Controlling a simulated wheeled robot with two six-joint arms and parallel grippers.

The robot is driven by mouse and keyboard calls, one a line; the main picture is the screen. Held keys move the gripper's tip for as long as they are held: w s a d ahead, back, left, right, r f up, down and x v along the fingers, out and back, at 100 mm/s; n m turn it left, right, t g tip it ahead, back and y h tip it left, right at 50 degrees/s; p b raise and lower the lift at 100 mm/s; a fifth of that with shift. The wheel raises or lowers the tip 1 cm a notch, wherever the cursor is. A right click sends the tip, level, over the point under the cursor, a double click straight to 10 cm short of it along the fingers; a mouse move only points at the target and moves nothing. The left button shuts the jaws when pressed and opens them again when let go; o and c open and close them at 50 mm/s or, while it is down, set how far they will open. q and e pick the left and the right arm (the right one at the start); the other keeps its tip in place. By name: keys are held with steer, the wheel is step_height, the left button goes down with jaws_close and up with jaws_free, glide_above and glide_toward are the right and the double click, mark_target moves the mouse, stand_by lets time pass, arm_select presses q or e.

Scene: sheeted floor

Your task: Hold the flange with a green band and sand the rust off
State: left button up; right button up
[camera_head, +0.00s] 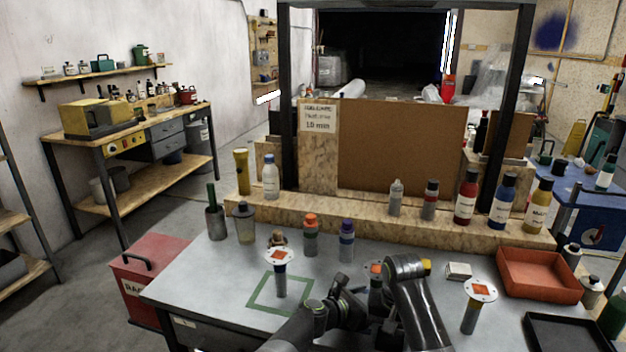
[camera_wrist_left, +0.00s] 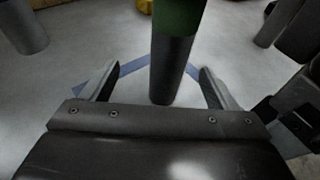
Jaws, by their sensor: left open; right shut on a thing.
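A dark post with a green band (camera_wrist_left: 180,14) stands upright between the spread fingers of my open left gripper (camera_wrist_left: 160,88), with gaps on both sides. Its top is outside the left wrist view. In the head view, a flange with an orange-rust patch (camera_head: 376,268) shows between my arms, mostly hidden. My left gripper (camera_head: 345,292) is beside it. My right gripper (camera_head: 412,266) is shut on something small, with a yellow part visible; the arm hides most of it. Two more white-topped flanges with orange patches stand at left (camera_head: 279,258) and right (camera_head: 480,289).
Green tape (camera_head: 262,301) outlines a square around the left flange. Bottles line the wooden ledge (camera_head: 330,214) behind. Bluish tape (camera_wrist_left: 118,70) shows behind the green-banded post.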

arm_select(q)
steer(key=shift+s+r, duration=0.25)
steer(key=shift+s, duration=0.1)
arm_select(e)
steer(key=shift+s+r, duration=0.2)
steer(key=shift+s, duration=0.15)
arm_select(q)
steer(key=shift+c, duration=1.1)
arm_select(e)
steer(key=shift+s, duration=0.1)
arm_select(q)
steer(key=shift+w+f, duration=0.1)
steer(key=shift+w, duration=0.05)
steer(key=c, duration=0.7)
arm_select(e)
steer(key=shift+w+f, duration=0.1)
steer(key=shift+w, duration=0.1)
arm_select(q)
steer(key=c, duration=0.7)
steer(key=shift+c, duration=0.2)
